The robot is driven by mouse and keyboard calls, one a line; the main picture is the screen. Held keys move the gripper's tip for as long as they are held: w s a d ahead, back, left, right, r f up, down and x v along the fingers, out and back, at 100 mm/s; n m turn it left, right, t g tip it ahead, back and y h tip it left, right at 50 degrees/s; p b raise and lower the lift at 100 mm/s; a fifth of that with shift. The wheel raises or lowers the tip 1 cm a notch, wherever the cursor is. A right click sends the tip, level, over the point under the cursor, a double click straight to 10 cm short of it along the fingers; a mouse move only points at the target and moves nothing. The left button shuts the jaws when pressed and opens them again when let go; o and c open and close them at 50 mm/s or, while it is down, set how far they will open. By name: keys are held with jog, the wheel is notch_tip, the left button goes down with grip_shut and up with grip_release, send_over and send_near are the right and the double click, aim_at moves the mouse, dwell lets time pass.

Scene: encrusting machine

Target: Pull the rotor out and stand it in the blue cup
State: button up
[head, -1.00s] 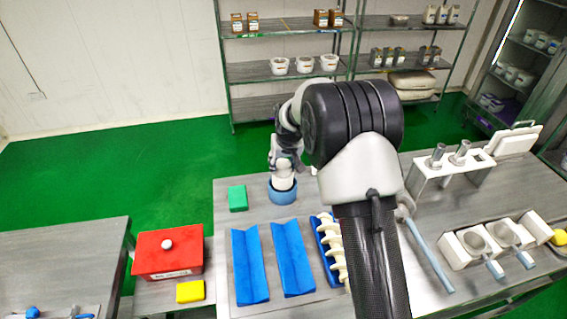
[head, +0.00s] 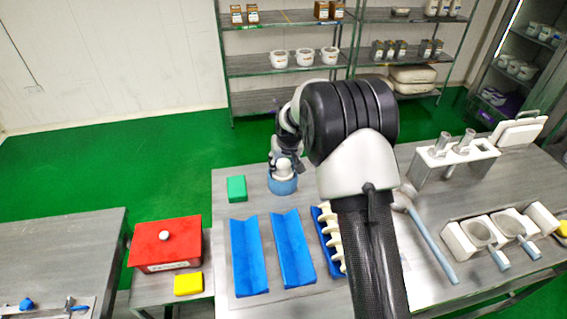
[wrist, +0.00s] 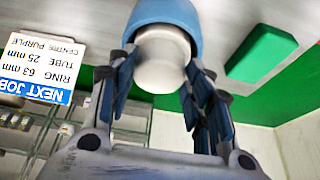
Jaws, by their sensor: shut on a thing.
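The blue cup (head: 282,186) stands on the steel table in the head view, behind the blue troughs. A white rounded piece, seemingly the rotor (head: 285,167), shows at the cup's mouth under my wrist. In the wrist view the rotor's white round end (wrist: 163,62) lies between the two fingers of my gripper (wrist: 160,85). The blue cup (wrist: 165,14) shows close behind it. My gripper is shut on the rotor. I cannot tell how deep the rotor is in the cup, or whether it touches the bottom. My arm hides part of the table.
A green block (head: 236,188) lies left of the cup. Blue troughs (head: 250,258) and a blue rack with cream pieces (head: 328,240) stand in front. A red lidded box (head: 166,243) and yellow block (head: 188,284) are left. A white stand (head: 455,160) is right.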

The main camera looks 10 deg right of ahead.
aim_at(286, 181)
jog(key=o, duration=1.4)
jog(key=shift+o, duration=1)
jog(key=p+v, duration=0.3)
jog(key=v, duration=0.4)
jog(key=shift+r+p, duration=0.3)
jog(key=shift+s, duration=0.1)
